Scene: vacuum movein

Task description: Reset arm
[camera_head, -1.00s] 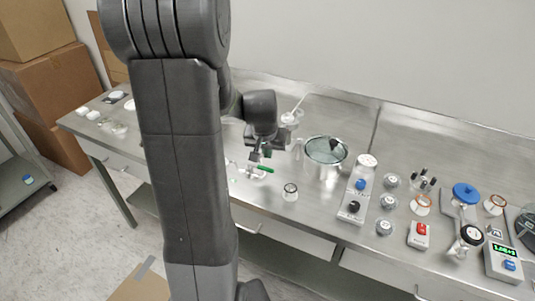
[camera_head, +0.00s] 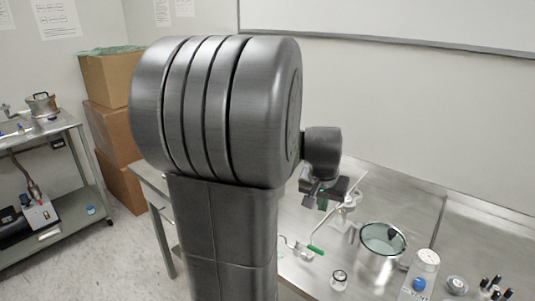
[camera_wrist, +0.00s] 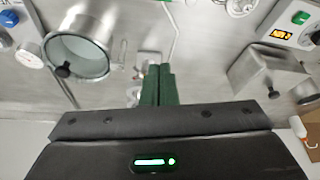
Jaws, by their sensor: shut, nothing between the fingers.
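My gripper (camera_head: 322,204) hangs over the steel bench, left of the pot, with my large grey arm links in front in the head view. In the wrist view its two green fingers (camera_wrist: 158,84) lie together, shut and empty. A steel pot (camera_head: 381,262) with a glass lid (camera_head: 383,238) stands to its right; the pot also shows at upper left in the wrist view (camera_wrist: 77,52). A green-handled valve (camera_head: 316,250) lies on the bench below the gripper, apart from it. My arm hides the bench's left part.
A small capped jar (camera_head: 338,279) and a white panel with a blue knob (camera_head: 422,272) stand near the bench's front. Cardboard boxes (camera_head: 110,130) are stacked at the back left. A steel cart (camera_head: 60,195) stands at far left. Floor between cart and bench is clear.

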